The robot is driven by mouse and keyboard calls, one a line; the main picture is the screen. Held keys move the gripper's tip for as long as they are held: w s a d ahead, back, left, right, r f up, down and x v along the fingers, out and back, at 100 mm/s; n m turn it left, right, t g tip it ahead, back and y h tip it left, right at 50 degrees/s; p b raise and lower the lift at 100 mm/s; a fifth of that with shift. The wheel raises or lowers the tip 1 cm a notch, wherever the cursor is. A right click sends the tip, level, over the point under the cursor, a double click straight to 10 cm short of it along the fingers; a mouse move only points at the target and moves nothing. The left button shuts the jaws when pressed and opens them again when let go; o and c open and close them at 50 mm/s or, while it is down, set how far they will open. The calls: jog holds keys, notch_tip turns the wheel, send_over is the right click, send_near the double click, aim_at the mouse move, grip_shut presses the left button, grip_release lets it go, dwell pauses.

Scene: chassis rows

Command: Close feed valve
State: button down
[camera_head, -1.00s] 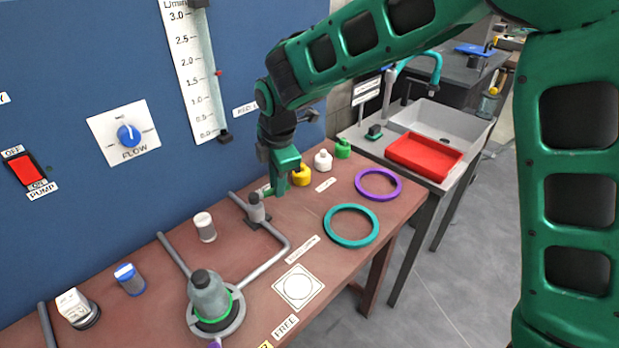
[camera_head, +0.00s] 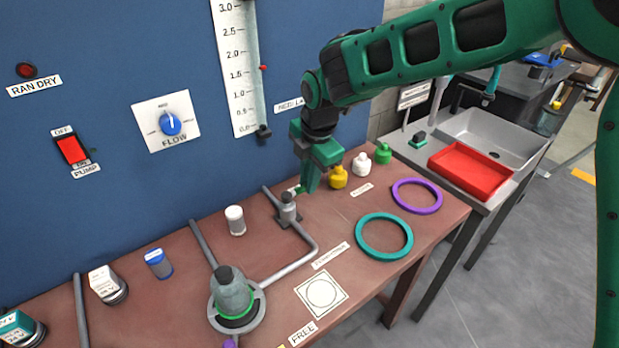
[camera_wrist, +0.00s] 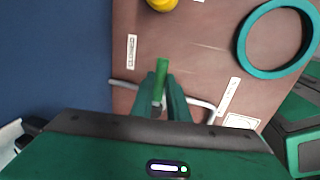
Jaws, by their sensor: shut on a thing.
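The feed valve (camera_head: 288,210) is a small grey fitting with a dark cap on a grey pipe, on the brown bench beside the blue panel. A green lever, likely the valve's handle, shows in the wrist view (camera_wrist: 161,78), pointing away from my palm between the fingers. My gripper (camera_head: 307,188) reaches down just right of the grey valve body. In the wrist view my gripper (camera_wrist: 160,98) is shut on this green lever. The fingers hide its lower end, so I cannot tell exactly how it joins the valve.
Yellow (camera_head: 338,177), white (camera_head: 361,164) and green (camera_head: 383,153) bottles stand behind my gripper. A teal ring (camera_head: 362,248) and a purple ring (camera_head: 434,205) lie to the right. A grey vessel (camera_head: 235,298) stands front left, near a white cap (camera_head: 235,220).

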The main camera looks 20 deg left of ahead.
jog(key=shift+w+d+r, duration=0.15)
jog(key=shift+w, duration=0.3)
jog(key=c, duration=1.8)
grip_release()
jog(key=shift+o, duration=0.4)
jog(key=shift+s, duration=0.15)
notch_tip(320, 180, up, 10)
jog(key=s+d, duration=0.1)
jog(key=shift+d+r, duration=0.2)
jog(key=shift+d, duration=0.1)
jog(key=shift+d, duration=0.1)
